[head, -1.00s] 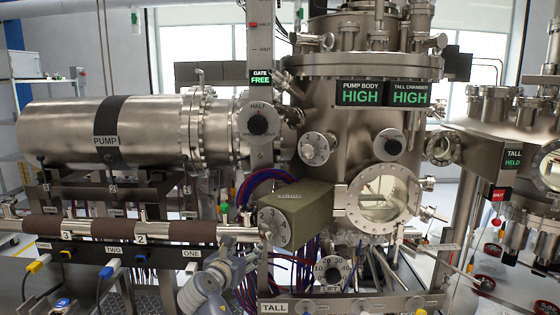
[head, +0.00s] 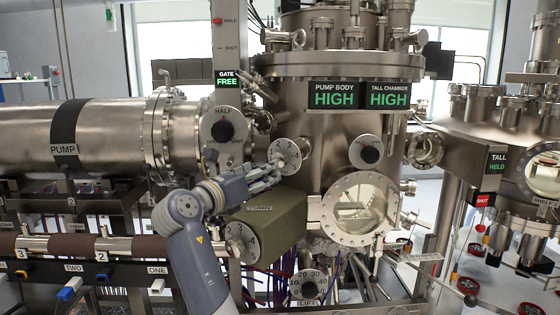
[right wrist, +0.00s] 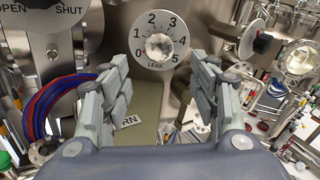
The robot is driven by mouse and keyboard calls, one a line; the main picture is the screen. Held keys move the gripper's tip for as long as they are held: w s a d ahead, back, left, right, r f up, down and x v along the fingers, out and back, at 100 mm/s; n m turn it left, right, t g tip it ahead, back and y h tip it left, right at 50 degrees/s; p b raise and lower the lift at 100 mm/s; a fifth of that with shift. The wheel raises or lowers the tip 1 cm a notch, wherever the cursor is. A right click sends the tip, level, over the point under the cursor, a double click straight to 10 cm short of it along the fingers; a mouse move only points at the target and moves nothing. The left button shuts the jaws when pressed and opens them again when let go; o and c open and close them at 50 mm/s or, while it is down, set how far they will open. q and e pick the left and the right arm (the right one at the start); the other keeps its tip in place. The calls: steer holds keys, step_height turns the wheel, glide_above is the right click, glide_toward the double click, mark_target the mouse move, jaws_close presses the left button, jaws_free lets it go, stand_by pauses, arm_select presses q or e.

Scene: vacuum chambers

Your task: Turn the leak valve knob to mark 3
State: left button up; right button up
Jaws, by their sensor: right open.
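The leak valve knob is a silvery round hub (right wrist: 158,47) on a white dial marked 0 to 5 and labelled LEAK. In the head view the dial (head: 286,152) sits on the chamber wall, partly covered by my gripper. My right gripper (head: 274,172) is just in front of the dial, open and empty. In the right wrist view its fingers (right wrist: 160,88) stand wide apart, with the knob beyond and above them, not between the pads. My left gripper is not in view.
A green-grey box (head: 275,222) with a TURN dial (head: 241,241) lies just below my gripper. The HALF/SHUT gate dial (head: 223,125) is close on the left, another dial (head: 366,152) on the right. A round viewport (head: 357,208) and a LIFT dial (head: 309,288) are lower.

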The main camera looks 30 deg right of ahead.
mark_target(279, 160)
steer(key=p+x, duration=0.3)
steer(key=x, duration=0.5)
steer(key=shift+w+d, duration=0.2)
steer(key=shift+d, duration=0.1)
steer(key=c, duration=1)
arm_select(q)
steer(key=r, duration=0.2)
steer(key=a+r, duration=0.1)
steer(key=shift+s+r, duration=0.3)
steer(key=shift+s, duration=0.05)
arm_select(e)
steer(key=shift+c, duration=0.3)
